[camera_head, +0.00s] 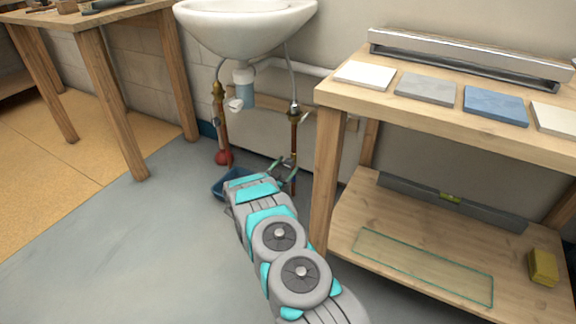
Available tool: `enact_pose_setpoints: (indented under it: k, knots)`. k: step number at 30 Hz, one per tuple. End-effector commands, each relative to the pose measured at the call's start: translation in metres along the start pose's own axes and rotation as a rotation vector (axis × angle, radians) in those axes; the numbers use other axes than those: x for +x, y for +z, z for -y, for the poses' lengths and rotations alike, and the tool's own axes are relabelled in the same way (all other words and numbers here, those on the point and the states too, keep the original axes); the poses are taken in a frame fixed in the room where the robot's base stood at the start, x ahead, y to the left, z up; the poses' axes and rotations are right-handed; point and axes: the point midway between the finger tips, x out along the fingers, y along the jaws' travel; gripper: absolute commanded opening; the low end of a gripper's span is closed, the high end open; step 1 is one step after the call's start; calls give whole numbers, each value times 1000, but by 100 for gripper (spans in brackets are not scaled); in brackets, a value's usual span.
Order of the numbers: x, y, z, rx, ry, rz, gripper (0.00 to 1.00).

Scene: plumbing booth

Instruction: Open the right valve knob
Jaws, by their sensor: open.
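Under the white sink (245,28), two copper pipes come down near the wall. The left pipe (222,125) has a red knob (224,157) low on it. The right pipe (294,138) has a brass fitting (294,115) near its top. My gripper (284,168) is open, low at the right pipe, with its fingers close to the pipe. The right valve knob cannot be made out clearly; it is small and partly hidden by my gripper. I cannot tell whether the fingers touch it or surround it.
A blue basin (218,187) is on the floor left of my gripper, partly hidden by my arm. A wooden workbench (325,180) with tiles stands close on the right. Another wooden table (95,80) is at the left. The grey floor (120,250) at front left is clear.

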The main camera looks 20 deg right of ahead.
Motion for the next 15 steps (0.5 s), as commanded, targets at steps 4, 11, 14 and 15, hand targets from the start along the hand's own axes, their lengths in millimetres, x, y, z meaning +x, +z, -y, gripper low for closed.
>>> enact_pose_setpoints:
  k: [4,11,14,15]
  knots:
    - [12,-1,1,3,-1,-2,81]
    - [14,-1,1,1,-1,-1,81]
    - [14,-1,1,1,-1,-1,80]
    - [14,-1,1,1,-2,-1,75]
